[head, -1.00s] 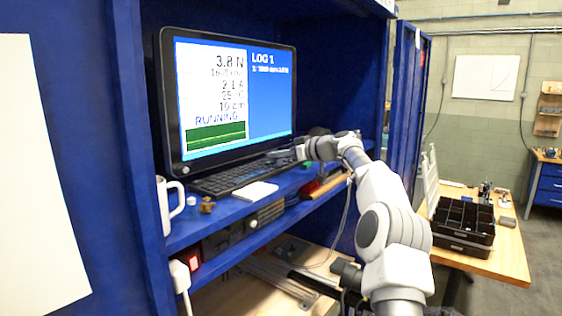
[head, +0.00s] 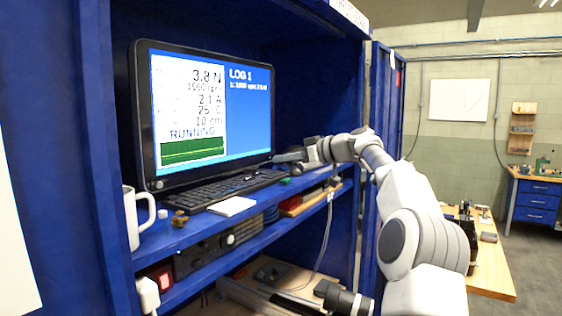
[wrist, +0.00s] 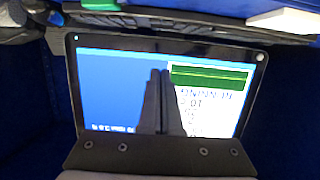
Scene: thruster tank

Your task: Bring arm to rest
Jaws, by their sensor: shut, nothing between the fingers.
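My gripper (head: 283,158) is at the right end of the upper shelf, by the monitor's lower right corner and the keyboard's far end. It is small and dark there in the head view. In the wrist view the two dark fingers of my gripper (wrist: 159,74) lie together in front of the screen, with nothing held. My pale arm reaches up from the lower right to the shelf, with its elbow bent. The monitor (head: 250,125) shows RUNNING and a LOG 1 panel; the monitor also fills the wrist view upside down (wrist: 110,85).
A black keyboard (head: 215,190), a white pad (head: 232,206) and a white mug (head: 131,225) are on the blue shelf. The cabinet wall (head: 385,110) stands close behind my arm. A wooden workbench (head: 492,275) is at the right, with open floor beyond it.

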